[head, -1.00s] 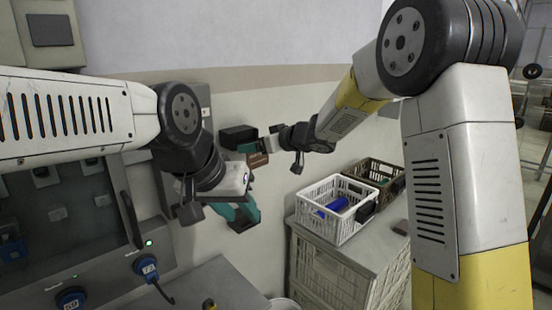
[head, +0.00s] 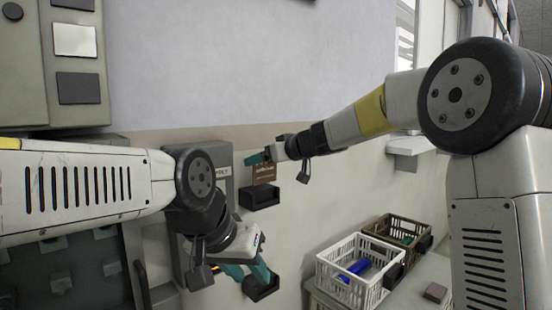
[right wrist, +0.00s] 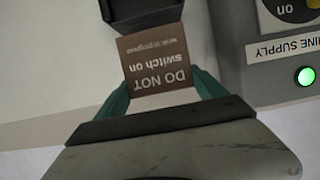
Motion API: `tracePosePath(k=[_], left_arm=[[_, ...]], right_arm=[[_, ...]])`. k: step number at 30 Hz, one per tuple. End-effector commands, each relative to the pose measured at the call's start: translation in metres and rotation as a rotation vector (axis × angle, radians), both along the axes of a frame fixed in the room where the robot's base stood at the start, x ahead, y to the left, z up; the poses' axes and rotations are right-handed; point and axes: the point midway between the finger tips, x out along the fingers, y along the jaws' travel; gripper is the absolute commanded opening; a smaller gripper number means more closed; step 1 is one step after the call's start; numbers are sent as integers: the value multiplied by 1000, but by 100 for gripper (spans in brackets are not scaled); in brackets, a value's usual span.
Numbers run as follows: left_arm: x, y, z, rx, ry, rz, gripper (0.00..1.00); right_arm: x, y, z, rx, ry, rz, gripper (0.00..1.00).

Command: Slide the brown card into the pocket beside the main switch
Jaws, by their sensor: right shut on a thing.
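The brown card (head: 263,173), lettered "DO NOT switch on", stands at the wall just above the black pocket (head: 260,197). My right gripper (head: 261,157) is shut on its upper part. In the right wrist view the card (right wrist: 158,62) appears upside down between the teal fingers, its far edge at the pocket (right wrist: 132,12). I cannot tell whether that edge is inside. The main switch box (right wrist: 238,70), with a green lamp, is beside the pocket; my left arm partly hides it in the head view. My left gripper (head: 246,272) has its fingers apart, below the pocket.
A dark block (head: 261,287) shows at the left fingertips; I cannot tell what it is. A white crate (head: 345,282) with a blue item and a brown crate (head: 405,226) stand at lower right. The wall right of the pocket is clear.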

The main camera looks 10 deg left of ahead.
Motion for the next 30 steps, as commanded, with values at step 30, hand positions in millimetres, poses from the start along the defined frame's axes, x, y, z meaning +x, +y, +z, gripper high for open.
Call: tracePosePath(k=[30], left_arm=[[0,0,0,0,0,0,36]], right_arm=[[-1,0,-29,0,2,2,43]])
